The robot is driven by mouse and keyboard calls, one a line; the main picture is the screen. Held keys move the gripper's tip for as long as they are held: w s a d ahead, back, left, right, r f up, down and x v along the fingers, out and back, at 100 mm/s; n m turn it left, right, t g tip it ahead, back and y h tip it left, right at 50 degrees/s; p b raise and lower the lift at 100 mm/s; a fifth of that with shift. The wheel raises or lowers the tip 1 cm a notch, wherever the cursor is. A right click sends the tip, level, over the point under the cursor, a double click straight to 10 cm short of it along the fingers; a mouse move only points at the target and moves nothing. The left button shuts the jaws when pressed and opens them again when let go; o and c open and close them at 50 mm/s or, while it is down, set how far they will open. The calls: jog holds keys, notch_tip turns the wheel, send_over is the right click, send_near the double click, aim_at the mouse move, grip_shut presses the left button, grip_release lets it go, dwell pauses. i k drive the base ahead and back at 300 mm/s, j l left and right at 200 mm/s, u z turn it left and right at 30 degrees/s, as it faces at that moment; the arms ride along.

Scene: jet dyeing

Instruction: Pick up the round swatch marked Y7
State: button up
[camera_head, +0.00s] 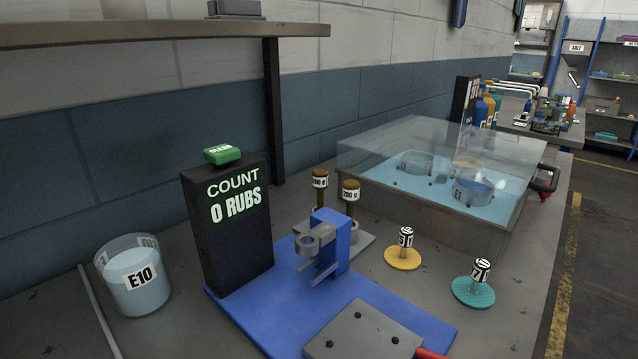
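Two round swatches with knobs lie on the grey bench top. The teal round swatch (473,292) is at the right, near the bench's right side; the label on its upright knob shows a 7, but I cannot read the other character clearly. The yellow round swatch (402,258) lies to its left and a little farther back; its knob label seems to show a 3. Both sit flat and apart from other things. My gripper is not in view.
A glass-lidded bath (440,170) stands behind the swatches. A blue rub tester (325,293) with a "0 RUBS" counter (228,225) is left of them. Bench around the teal swatch is clear.

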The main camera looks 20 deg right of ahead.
aim_at(473, 291)
jog(key=k+l, duration=0.15)
jog(key=l, duration=0.25)
jog(key=k+l, duration=0.15)
jog(key=l, duration=0.2)
jog(key=k+l+z, duration=0.1)
jog(key=l, duration=0.3)
jog(key=k+l, duration=0.2)
jog(key=l, duration=0.2)
